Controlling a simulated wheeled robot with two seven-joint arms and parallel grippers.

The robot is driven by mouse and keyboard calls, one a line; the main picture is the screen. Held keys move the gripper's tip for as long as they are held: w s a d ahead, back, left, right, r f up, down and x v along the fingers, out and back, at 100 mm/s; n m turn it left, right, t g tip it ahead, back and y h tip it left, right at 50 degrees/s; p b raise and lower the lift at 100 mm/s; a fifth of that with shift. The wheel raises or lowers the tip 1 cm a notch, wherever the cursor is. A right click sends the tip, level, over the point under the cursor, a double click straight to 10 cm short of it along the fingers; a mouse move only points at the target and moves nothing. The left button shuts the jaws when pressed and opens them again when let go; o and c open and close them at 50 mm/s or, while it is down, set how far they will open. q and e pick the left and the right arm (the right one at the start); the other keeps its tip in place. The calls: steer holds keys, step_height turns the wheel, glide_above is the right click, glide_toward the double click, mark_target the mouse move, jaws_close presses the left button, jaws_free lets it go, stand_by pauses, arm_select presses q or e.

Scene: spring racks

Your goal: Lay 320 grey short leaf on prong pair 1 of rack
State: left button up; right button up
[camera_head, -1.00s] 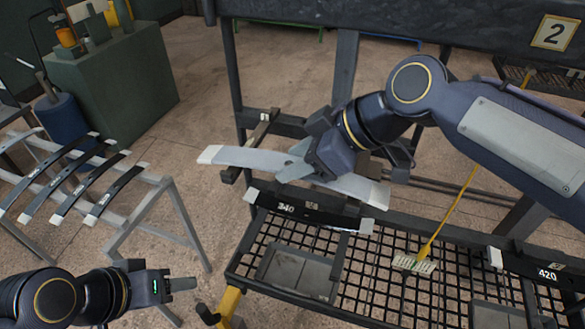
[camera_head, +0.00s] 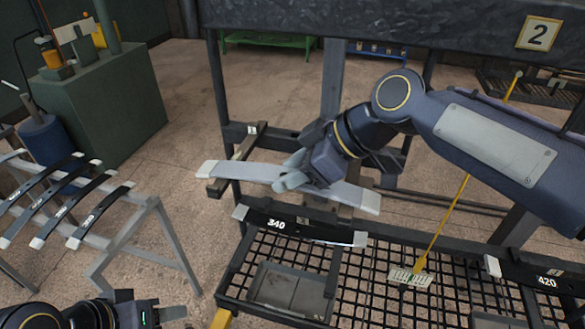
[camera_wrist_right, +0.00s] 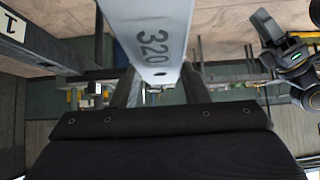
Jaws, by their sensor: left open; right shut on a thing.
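The grey short leaf (camera_head: 250,172) is in my right gripper (camera_head: 290,178), which is shut around its middle. The number 320 shows on the leaf in the right wrist view (camera_wrist_right: 150,30). The leaf lies nearly level, with light end caps. Its left end passes across the left prong of pair 1 (camera_head: 254,140), marked with a small 1 plate. I cannot tell whether leaf and prong touch. The pair's other prong is mostly hidden behind my right arm. My left gripper (camera_head: 172,313) is open and empty at the bottom left, away from the leaf.
A dark 340 leaf (camera_head: 305,226) lies on the rack front below the held leaf, and a 420 leaf (camera_head: 545,280) lies at right. A yellow rod with a tag (camera_head: 408,276) crosses the mesh shelf. A stand (camera_head: 150,220) with several dark leaves is at left.

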steer(key=shift+r, duration=0.15)
steer(key=o, duration=1.3)
steer(key=shift+f, duration=0.2)
steer(key=b+v, duration=0.1)
steer(key=v, duration=0.7)
steer(key=shift+r, duration=0.1)
